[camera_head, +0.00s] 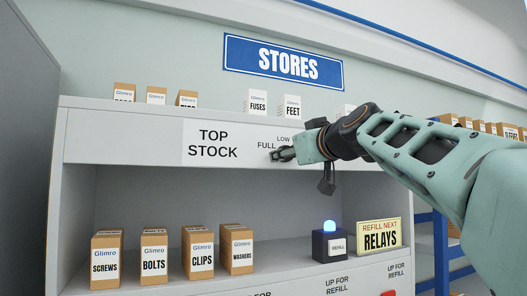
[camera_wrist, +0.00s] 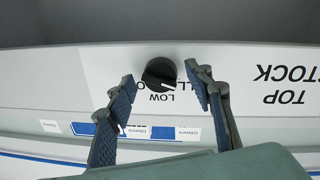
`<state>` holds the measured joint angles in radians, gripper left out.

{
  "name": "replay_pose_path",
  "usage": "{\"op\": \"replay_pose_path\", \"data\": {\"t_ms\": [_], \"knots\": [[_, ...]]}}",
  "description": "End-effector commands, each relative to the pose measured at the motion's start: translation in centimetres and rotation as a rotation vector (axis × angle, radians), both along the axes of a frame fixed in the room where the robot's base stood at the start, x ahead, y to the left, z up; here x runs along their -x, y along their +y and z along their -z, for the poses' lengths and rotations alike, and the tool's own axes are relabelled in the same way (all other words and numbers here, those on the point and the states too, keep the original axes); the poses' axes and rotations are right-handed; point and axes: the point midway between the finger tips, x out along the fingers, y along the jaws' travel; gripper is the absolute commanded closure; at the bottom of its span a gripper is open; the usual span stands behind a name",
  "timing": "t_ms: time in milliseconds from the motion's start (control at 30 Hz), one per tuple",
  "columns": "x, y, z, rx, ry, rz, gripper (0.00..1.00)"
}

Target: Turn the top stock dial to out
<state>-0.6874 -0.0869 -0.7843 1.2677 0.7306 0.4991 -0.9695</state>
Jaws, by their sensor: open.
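The top stock dial (camera_wrist: 158,72) is a round black knob on a white label panel. In the wrist view, which is upside down, it lies between my two fingertips with visible gaps on both sides. A white mark on the knob points down and right, toward the side of the partly covered FULL lettering; LOW is printed below the knob. The OUT lettering is not readable, with a finger over that side. My gripper (camera_wrist: 161,78) is open and empty. In the head view my gripper (camera_head: 284,155) is at the TOP STOCK panel (camera_head: 213,146) and hides the dial.
Small boxes stand on the top shelf, including FUSES (camera_head: 258,102) and FEET (camera_head: 292,107). Below are boxes such as CLIPS (camera_head: 198,253), a blue-lit refill lamp (camera_head: 329,243) and a RELAYS sign (camera_head: 379,237). The shelf space under the panel is open.

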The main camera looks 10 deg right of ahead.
Motion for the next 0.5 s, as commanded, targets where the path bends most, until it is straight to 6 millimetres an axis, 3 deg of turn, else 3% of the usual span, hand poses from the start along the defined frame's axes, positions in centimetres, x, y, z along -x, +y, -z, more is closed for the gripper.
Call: {"op": "replay_pose_path", "data": {"t_ms": [267, 500], "knots": [[-0.11, 0.05, -0.01, 0.000, -0.001, -0.001, 0.52], [-0.10, 0.05, 0.01, 0.000, 0.000, -0.001, 0.77]]}}
